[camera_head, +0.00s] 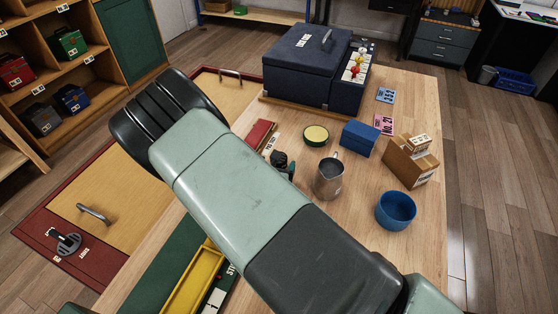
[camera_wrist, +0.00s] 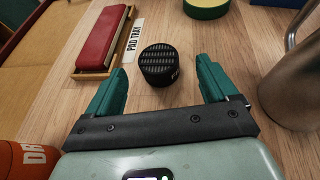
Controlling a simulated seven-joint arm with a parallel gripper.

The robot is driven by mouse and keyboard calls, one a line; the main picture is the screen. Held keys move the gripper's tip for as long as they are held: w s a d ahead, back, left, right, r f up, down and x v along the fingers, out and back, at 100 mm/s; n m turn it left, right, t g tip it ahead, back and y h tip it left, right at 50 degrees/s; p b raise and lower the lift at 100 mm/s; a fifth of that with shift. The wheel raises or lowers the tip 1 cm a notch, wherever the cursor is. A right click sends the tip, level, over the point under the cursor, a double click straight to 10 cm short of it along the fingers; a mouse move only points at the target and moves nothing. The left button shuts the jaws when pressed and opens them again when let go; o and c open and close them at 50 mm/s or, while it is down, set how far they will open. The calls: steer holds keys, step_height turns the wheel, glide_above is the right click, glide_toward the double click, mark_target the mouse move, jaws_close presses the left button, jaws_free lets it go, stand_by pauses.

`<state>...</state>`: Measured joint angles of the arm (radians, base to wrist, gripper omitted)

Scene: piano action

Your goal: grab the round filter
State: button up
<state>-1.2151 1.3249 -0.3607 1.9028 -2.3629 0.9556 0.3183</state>
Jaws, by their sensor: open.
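The round filter (camera_wrist: 159,64), a short black cylinder with a ridged grille on top, stands upright on the wooden table in the wrist view. In the head view it is a small dark shape (camera_head: 279,158) beside my arm. My gripper (camera_wrist: 160,70) is open, with one teal finger on each side of the filter in the picture. Gaps show between the filter and both fingers. I cannot tell how far above the table the fingertips are. In the head view my arm hides most of the gripper.
A red pad in a wooden tray (camera_wrist: 103,40) lies left of the filter. A metal jug (camera_head: 328,179) stands close on the right. A green-and-yellow round tin (camera_head: 316,135) is behind. An orange object (camera_wrist: 25,160) shows at lower left. A blue bowl (camera_head: 395,210) is farther right.

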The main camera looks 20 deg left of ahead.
steer(key=shift+x, duration=2.75)
steer(key=shift+a, duration=0.1)
steer(key=c, duration=1.1)
